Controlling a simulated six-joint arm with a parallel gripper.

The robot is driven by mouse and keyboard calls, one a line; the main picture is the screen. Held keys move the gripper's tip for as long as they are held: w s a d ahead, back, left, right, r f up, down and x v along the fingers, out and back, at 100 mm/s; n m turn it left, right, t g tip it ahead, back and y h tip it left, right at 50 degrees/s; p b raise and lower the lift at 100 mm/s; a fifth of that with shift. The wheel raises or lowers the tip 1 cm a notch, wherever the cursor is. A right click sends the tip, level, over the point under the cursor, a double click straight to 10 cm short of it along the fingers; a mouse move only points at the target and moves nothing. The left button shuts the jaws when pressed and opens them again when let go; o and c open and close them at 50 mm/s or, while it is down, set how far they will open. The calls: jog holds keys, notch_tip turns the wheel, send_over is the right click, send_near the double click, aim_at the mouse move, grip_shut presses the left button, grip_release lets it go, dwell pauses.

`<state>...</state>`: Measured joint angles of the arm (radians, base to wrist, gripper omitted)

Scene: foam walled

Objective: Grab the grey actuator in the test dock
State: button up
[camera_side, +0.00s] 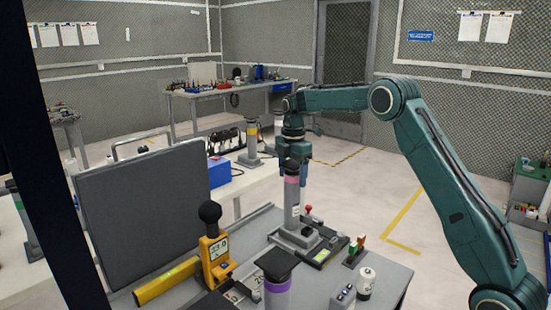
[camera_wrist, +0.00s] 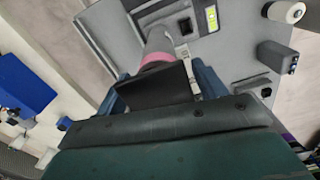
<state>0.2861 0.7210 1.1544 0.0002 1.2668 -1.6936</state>
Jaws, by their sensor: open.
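The grey actuator (camera_side: 291,205) stands upright in the test dock (camera_side: 294,243) on the grey bench. It has a black cap and a pink-purple band near its top. In the wrist view its banded body (camera_wrist: 158,48) shows beyond the black cap (camera_wrist: 157,90). My gripper (camera_side: 293,174) is open and points down at the actuator's top. In the wrist view its blue fingers (camera_wrist: 163,85) lie on either side of the cap. I cannot tell whether either finger touches it. The wrist housing hides the near side.
A yellow tool with a black knob (camera_side: 214,248) and another black-capped, purple-banded actuator (camera_side: 278,284) stand at the bench's front. A white cylinder (camera_side: 366,283) and small switches stand right of the dock. A dark upright panel (camera_side: 150,210) rises on the left.

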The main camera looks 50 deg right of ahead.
jog(key=shift+c, duration=0.2)
jog(key=shift+r, duration=0.1)
grip_shut()
jog(key=shift+r, duration=0.15)
jog(key=shift+r, duration=4.85)
